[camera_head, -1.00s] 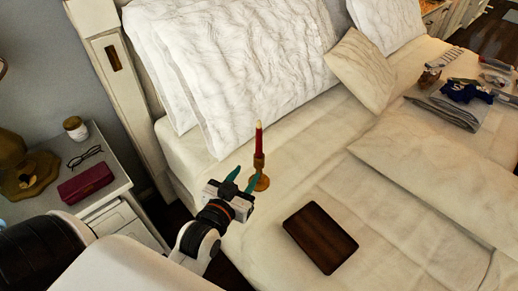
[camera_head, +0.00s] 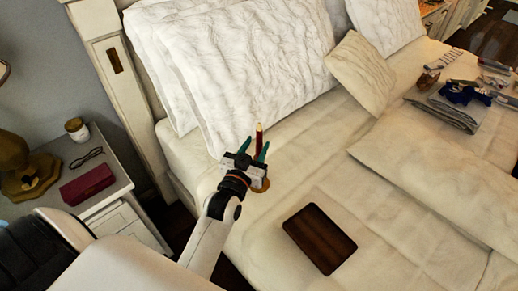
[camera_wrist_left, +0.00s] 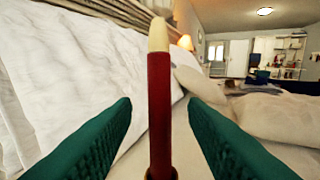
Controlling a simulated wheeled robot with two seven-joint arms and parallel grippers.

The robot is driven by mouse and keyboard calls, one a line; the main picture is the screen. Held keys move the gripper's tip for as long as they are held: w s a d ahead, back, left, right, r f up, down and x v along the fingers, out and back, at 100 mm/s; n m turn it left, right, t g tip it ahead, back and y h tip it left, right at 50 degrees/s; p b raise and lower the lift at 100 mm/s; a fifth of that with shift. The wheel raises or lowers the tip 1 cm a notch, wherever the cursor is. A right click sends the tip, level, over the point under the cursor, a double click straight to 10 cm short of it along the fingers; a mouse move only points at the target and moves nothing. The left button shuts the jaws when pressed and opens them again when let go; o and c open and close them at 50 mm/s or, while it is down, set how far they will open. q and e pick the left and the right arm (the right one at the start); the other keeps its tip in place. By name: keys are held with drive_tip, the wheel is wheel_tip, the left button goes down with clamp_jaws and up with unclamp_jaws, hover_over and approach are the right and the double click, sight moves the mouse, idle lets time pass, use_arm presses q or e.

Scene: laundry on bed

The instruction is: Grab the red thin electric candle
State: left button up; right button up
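The red thin electric candle (camera_head: 259,139) stands upright in a wooden holder (camera_head: 262,184) on the bed, near the pillows. In the left wrist view the candle (camera_wrist_left: 160,105) has a dark red body and a cream tip, and it rises between the two green fingers. My left gripper (camera_head: 252,149) is open, with one finger on each side of the candle and a gap on both sides. The gripper body hides much of the holder in the head view. My right gripper is not in view.
A dark wooden tablet-like board (camera_head: 320,238) lies on the bed to the right of the candle. Large white pillows (camera_head: 240,70) are behind it. A nightstand with a red case (camera_head: 88,184) and glasses stands at left. Folded clothes (camera_head: 445,108) lie far right.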

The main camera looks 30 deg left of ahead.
use_arm(q)
drive_tip(key=w, duration=0.3)
drive_tip(key=shift+a+f, duration=0.15)
drive_tip(key=shift+a, duration=0.05)
drive_tip(key=shift+s, duration=0.1)
clamp_jaws()
